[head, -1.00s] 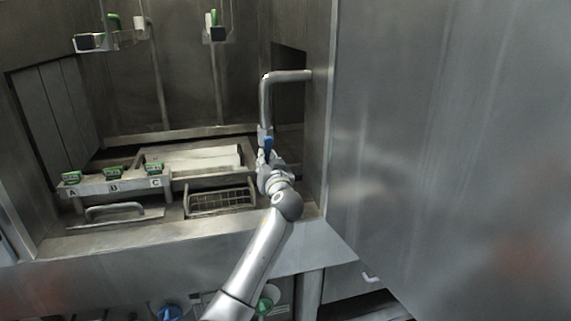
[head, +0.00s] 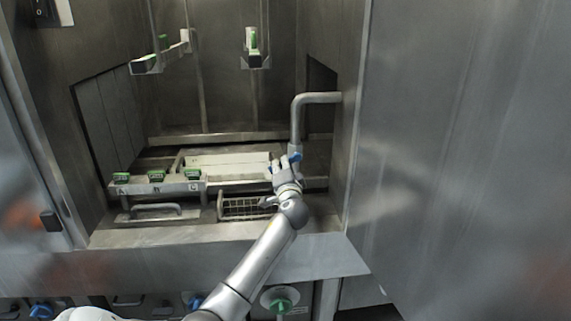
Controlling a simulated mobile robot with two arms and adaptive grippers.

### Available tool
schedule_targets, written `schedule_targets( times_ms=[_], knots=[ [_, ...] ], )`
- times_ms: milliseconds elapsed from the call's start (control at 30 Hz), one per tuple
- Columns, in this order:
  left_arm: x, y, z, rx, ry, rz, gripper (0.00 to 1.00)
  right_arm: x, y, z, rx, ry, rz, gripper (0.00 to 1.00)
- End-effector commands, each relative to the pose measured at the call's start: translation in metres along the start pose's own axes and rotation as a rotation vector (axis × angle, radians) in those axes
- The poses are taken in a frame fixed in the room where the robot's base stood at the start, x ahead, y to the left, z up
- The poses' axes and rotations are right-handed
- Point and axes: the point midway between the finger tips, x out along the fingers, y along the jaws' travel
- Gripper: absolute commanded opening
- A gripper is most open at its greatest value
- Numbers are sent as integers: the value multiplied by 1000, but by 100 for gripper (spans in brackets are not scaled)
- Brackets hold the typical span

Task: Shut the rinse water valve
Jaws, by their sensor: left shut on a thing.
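The rinse water valve sits low on the bent steel pipe (head: 297,120) in the right part of the washer opening. Its blue handle (head: 296,157) shows in small parts around my fingers and now appears to lie more across the pipe than along it. My left gripper (head: 284,165) reaches in from below and is shut on the handle. The fingers hide most of the handle and the valve body, so its exact angle is hard to tell. My right gripper is not in view.
Green-topped holders (head: 157,175) marked with letters stand on a ledge at the left. A wire basket (head: 240,209) and a bar handle (head: 155,209) are below them. A large steel panel (head: 460,150) closes off the right. Green-tagged brackets (head: 253,50) hang above.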

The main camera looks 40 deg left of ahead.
Motion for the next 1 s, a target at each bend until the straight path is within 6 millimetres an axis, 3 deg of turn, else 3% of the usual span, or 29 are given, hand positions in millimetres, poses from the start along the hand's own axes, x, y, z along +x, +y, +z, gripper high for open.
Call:
schedule_targets(
  times_ms=[100,400,1000],
  knots=[
    [0,-9,-2,105,0,1,0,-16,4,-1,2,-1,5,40],
    [0,-17,-3,309,0,2,0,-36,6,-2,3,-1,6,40],
    [0,-20,-4,427,0,0,0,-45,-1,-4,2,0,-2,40]
  ],
)
